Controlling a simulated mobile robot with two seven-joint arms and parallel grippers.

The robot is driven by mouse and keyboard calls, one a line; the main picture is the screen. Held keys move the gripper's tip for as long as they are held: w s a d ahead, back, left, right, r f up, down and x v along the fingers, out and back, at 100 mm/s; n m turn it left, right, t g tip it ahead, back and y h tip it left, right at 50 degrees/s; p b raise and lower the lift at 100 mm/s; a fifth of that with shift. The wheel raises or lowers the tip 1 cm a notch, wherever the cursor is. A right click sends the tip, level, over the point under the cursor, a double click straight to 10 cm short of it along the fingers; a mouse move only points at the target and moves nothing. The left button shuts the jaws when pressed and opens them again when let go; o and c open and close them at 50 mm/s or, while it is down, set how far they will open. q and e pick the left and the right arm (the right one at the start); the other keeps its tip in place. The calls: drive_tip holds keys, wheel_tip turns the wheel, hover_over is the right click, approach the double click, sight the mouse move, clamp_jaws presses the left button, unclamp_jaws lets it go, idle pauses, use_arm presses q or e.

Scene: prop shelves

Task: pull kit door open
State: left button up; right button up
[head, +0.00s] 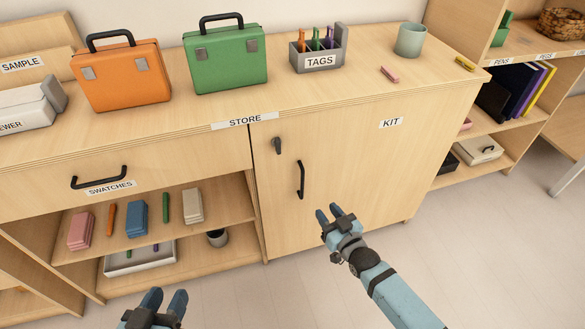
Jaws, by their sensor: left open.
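The kit door (356,165) is a pale wood panel in the cabinet front, labelled KIT, and it looks closed. Its black bar handle (300,179) stands upright near the door's left edge. A small dark latch (277,145) sits above and left of the handle. My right gripper (329,213) is in front of the door's lower part, right of and below the handle and apart from it. Its two fingers are spread with nothing between them. My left gripper (165,299) is open and empty at the bottom edge, in front of the lower shelves.
The counter (365,90) holds an orange case (122,78), a green case (226,58), a tags holder (318,62) and a cup (410,39). Left of the door are a swatches drawer (140,172) and open shelves. The floor (480,270) at right is clear.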

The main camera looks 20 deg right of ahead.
sight(303, 182)
drive_tip(key=b+x, duration=0.3)
drive_tip(key=x, duration=0.8)
drive_tip(key=shift+w+a+f, duration=0.1)
drive_tip(key=shift+w+a, duration=0.2)
drive_tip(key=shift+w, duration=0.05)
drive_tip(key=shift+b+x, duration=0.35)
drive_tip(key=shift+x, duration=0.45)
use_arm(q)
wheel_tip(303, 182, up, 7)
drive_tip(key=d+t+h, duration=0.2)
drive_tip(key=t, duration=0.1)
drive_tip(key=shift+w+d+f+h, duration=0.15)
drive_tip(key=shift+w+d+h, duration=0.15)
drive_tip(key=shift+w+d, duration=0.1)
use_arm(e)
clamp_jaws()
